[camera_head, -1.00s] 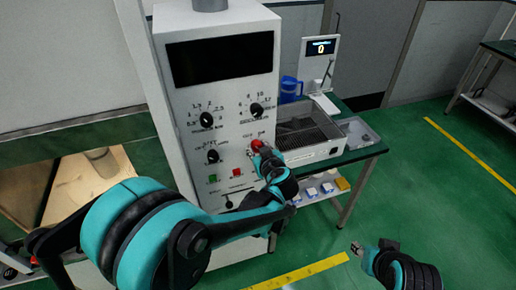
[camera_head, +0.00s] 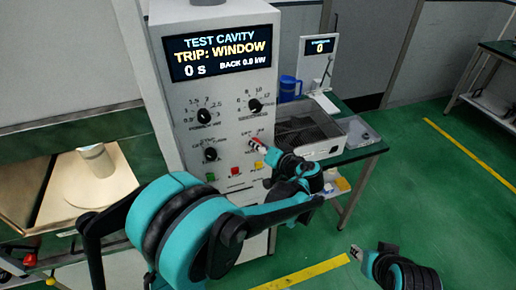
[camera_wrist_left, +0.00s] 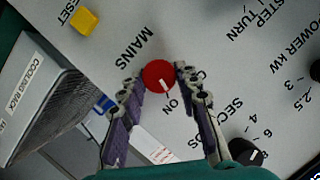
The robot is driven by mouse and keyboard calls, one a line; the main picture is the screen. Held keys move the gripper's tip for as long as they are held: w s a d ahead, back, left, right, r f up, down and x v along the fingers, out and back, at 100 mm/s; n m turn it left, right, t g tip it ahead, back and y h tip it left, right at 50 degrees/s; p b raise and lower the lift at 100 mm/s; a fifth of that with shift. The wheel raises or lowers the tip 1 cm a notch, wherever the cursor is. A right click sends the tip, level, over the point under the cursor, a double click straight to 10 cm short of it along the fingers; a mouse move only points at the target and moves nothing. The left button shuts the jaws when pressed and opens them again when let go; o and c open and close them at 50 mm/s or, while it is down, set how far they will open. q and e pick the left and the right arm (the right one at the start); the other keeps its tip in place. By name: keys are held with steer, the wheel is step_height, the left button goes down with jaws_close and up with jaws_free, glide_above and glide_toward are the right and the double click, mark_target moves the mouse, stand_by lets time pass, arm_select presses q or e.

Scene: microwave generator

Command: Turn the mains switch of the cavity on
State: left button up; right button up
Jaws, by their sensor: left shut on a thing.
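The mains switch is a round red knob on the grey front panel of the cavity cabinet (camera_head: 226,130). In the left wrist view the knob (camera_wrist_left: 157,72) sits between the fingertips of my left gripper (camera_wrist_left: 163,90), below the word MAINS, and its white mark points towards ON. In the head view my left gripper (camera_head: 270,152) is at the right part of the panel, shut on the knob, which it partly hides. The display (camera_head: 220,55) is lit and reads TEST CAVITY, TRIP: WINDOW, 0 s. My right gripper (camera_head: 362,254) is low at the right, away from the panel; its jaws are unclear.
Black dials (camera_head: 204,116) and green, red and yellow buttons (camera_head: 259,165) are close to the switch. The yellow RESET button also shows in the left wrist view (camera_wrist_left: 84,21). A cooling rack (camera_head: 322,147) and blue jug (camera_head: 290,88) stand on the right table. Green floor is free at right.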

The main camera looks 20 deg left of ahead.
arm_select(q)
steer(key=shift+d+f+m+y+b, duration=0.1)
steer(key=shift+m+y+b, duration=0.45)
steer(key=shift+m, duration=0.45)
steer(key=o, duration=1.2)
steer(key=shift+c, duration=0.2)
steer(key=v, duration=1.2)
steer(key=shift+w, duration=0.1)
